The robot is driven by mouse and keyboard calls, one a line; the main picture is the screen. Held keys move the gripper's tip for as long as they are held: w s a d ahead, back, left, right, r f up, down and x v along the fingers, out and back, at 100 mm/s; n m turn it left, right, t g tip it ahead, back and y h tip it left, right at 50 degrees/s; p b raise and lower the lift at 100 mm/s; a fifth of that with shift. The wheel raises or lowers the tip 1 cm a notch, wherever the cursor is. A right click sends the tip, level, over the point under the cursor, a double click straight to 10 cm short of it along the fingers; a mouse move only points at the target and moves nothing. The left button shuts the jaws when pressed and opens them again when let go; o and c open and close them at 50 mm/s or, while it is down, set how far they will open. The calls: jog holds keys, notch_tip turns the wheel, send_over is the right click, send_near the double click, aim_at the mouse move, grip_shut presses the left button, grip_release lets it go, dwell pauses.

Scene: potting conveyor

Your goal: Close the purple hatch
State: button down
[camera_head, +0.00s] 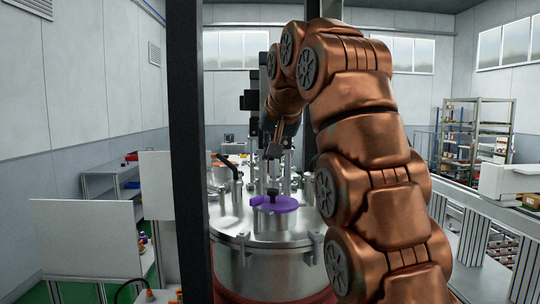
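The purple hatch (284,205) is a round lid on a short metal port on top of a large steel vessel (232,225). It looks about flat over the port, with a small purple part jutting out at its left. Whether it is fully seated I cannot tell. My gripper (272,155) hangs above the hatch, pointing down from my copper-coloured arm. It is small and dark against metal fittings, so its finger opening is unclear. Whether it or a fitting below it touches the hatch cannot be made out.
Metal fittings and a black-handled part (229,165) stand on the vessel top around the hatch. A dark upright post (187,150) is at the left. White panels (88,238) stand further left. A shelf rack (480,135) and a counter are at the right.

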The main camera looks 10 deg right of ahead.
jog(key=shift+p+v, duration=0.95)
jog(key=shift+v, duration=1.65)
jog(key=s+d+f+g, duration=0.25)
jog(key=s+f, duration=0.35)
jog(key=f, duration=0.4)
jog(key=s+d+f+g, duration=0.1)
jog(key=s+f+g, duration=0.3)
jog(key=f, duration=0.7)
jog(key=s+f+n+g, duration=0.2)
jog(key=s+f+g, duration=0.2)
jog(key=s+f, duration=2)
jog(key=s+d, duration=0.1)
jog(key=s, duration=0.2)
jog(key=shift+n+h, duration=0.3)
jog(key=shift+n, duration=0.1)
jog(key=shift+s, duration=0.15)
